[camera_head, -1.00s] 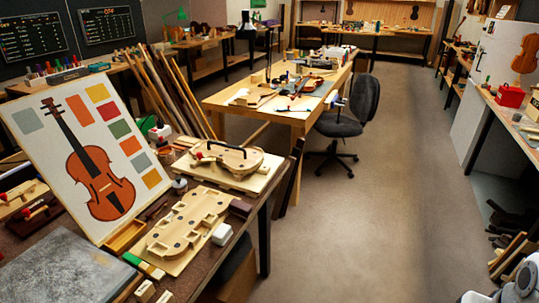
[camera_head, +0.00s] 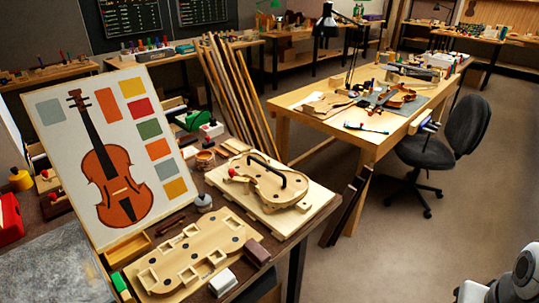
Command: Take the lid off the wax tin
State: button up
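I cannot make out for sure which object is the wax tin. A small round grey container (camera_head: 204,203) with a dark knob-like top stands on the near bench, right of the violin picture board. A small reddish-brown round pot (camera_head: 205,159) stands farther back on the same bench. Either could be the tin, and their tops are too small to read. Part of my white arm shows at the lower right corner. My gripper is not visible, so its state does not show.
The near bench holds the violin picture board (camera_head: 107,150), a wooden mould (camera_head: 190,252), a violin body with a dark handle (camera_head: 268,180) and a white block (camera_head: 222,283). A worktable (camera_head: 300,98) and an office chair (camera_head: 445,150) stand behind. The floor at right is clear.

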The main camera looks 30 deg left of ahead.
aim_at(203, 200)
jog(key=u, duration=0.7)
jog(key=i, duration=1.1)
jog(key=u, duration=0.85)
jog(key=i, duration=0.35)
jog(key=u, duration=0.3)
jog(key=k, duration=0.75)
jog(key=u, duration=0.2)
jog(key=i, duration=0.75)
jog(key=z, duration=0.05)
